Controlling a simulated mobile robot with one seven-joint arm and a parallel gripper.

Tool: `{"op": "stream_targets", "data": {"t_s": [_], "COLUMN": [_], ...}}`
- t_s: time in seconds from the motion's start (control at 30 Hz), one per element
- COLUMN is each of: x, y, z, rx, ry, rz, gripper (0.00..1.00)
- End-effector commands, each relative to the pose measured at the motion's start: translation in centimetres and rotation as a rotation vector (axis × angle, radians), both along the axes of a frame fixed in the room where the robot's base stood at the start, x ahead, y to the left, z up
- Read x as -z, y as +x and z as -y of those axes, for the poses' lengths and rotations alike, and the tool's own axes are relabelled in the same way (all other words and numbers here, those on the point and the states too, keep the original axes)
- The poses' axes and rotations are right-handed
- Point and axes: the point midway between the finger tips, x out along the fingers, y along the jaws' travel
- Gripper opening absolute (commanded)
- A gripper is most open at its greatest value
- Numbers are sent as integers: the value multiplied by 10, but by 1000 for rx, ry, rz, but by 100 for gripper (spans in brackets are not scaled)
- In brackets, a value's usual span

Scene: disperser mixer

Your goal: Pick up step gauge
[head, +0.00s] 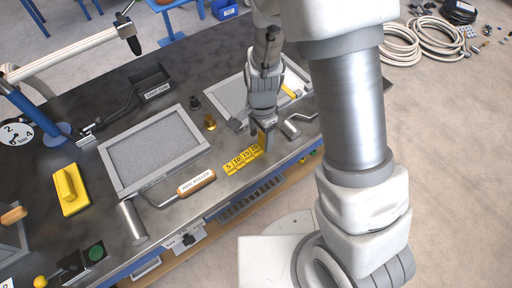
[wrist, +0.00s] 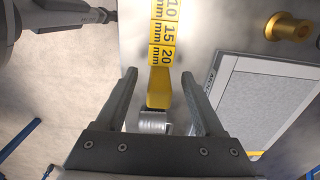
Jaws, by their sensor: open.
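The step gauge (head: 241,161) is a yellow stepped bar with black mm numbers, lying near the front edge of the dark bench. In the wrist view the step gauge (wrist: 162,55) runs up from between my fingers, its thick end past the 20 mm mark. My gripper (head: 267,139) points down at the right, thick end of the gauge and partly hides it. In the wrist view my gripper (wrist: 157,78) is open, one finger on each side of that end. I cannot tell whether the fingers touch it.
A wooden-handled edge roller (head: 196,182) lies left of the gauge. A framed grey panel (head: 155,146) is behind it. A brass piece (head: 210,123) stands nearby. A metal cylinder (head: 290,129) lies close right of my gripper; a second framed panel (head: 232,97) is behind.

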Motion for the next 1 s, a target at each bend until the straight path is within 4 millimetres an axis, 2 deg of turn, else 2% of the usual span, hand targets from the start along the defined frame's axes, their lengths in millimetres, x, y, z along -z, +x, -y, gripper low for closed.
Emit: {"op": "stream_targets", "data": {"t_s": [0.13,0.17,0.53,1.0], "x": [0,0,-1,-6], "y": [0,0,0,1], "z": [0,0,0,0], "rx": [0,0,-1,-1], "ry": [1,1,1,0], "rz": [1,1,1,2], "gripper": [70,66,0,0]}}
